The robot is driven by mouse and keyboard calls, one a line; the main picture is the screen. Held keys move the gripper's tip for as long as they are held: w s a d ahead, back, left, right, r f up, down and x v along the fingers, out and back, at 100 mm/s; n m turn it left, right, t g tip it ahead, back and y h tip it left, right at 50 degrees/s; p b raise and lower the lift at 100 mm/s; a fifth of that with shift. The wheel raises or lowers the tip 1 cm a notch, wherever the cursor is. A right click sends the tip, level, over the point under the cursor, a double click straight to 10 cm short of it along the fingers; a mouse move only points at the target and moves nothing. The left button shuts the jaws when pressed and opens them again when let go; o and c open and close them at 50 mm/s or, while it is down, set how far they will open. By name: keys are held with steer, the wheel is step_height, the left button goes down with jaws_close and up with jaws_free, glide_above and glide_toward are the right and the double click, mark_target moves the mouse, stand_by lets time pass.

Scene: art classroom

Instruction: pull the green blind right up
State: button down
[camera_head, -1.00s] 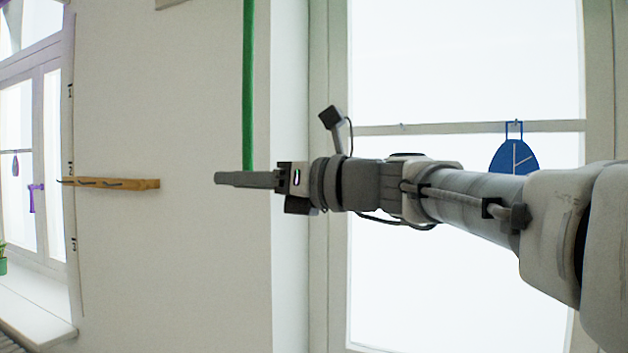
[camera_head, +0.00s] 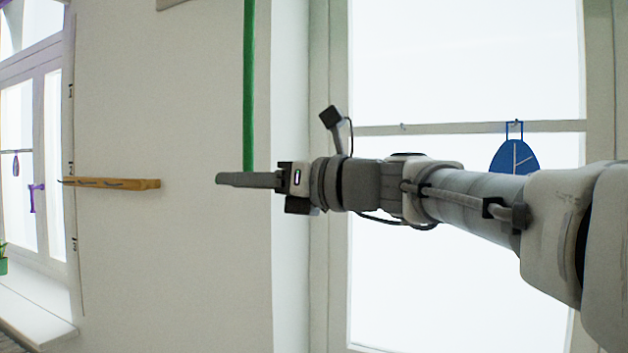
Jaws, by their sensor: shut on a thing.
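A narrow green strap (camera_head: 249,85) hangs straight down along the wall beside the window recess. It runs from the top edge of the picture to my gripper (camera_head: 234,179), and none of it shows below the fingers. My gripper points left and is shut on the strap. The fingers hide the exact place of the hold. No green blind cloth shows in the view, and the strap's upper end is out of the picture.
A wooden rail with hooks (camera_head: 115,183) is on the wall to the left. A blue hanging piece (camera_head: 514,156) is on the window bar (camera_head: 450,128) behind my arm. Plain wall lies below my gripper. A sill (camera_head: 35,310) with a green pot is at far left.

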mark_target(253, 109)
stand_by(0.6)
step_height(253, 109, up, 10)
steer(key=p, duration=0.9)
steer(key=shift+r, duration=0.15)
steer(key=c, duration=0.8)
jaws_free()
steer(key=shift+d, duration=0.1)
steer(key=shift+f, duration=0.2)
